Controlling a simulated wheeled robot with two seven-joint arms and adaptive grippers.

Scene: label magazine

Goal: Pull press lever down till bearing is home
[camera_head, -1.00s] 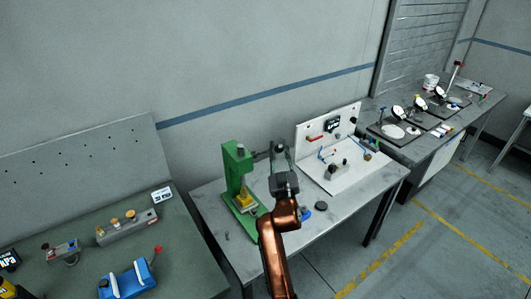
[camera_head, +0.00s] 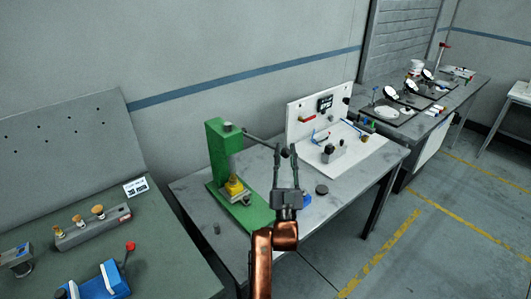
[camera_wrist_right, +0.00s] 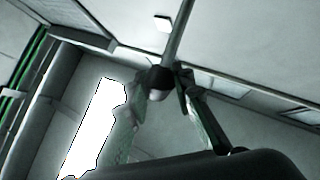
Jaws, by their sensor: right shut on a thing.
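The green press (camera_head: 217,150) stands on the grey table left of my right arm. Its dark lever (camera_head: 262,142) sticks out to the right from the top and slopes down toward its knob end. My right gripper (camera_head: 286,152) is shut on the lever's knob end. In the right wrist view, the lever rod (camera_wrist_right: 180,35) runs down to a dark rounded knob (camera_wrist_right: 158,82) between the two fingers. A yellow block (camera_head: 234,187) sits on the press base under the ram. The bearing is too small to make out. My left gripper is not in view.
A white board fixture (camera_head: 365,158) with small parts stands right of my gripper. A dark round puck (camera_head: 322,189) and a small grey cylinder (camera_head: 217,229) are on the table. A green-topped bench (camera_head: 165,235) is at the left.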

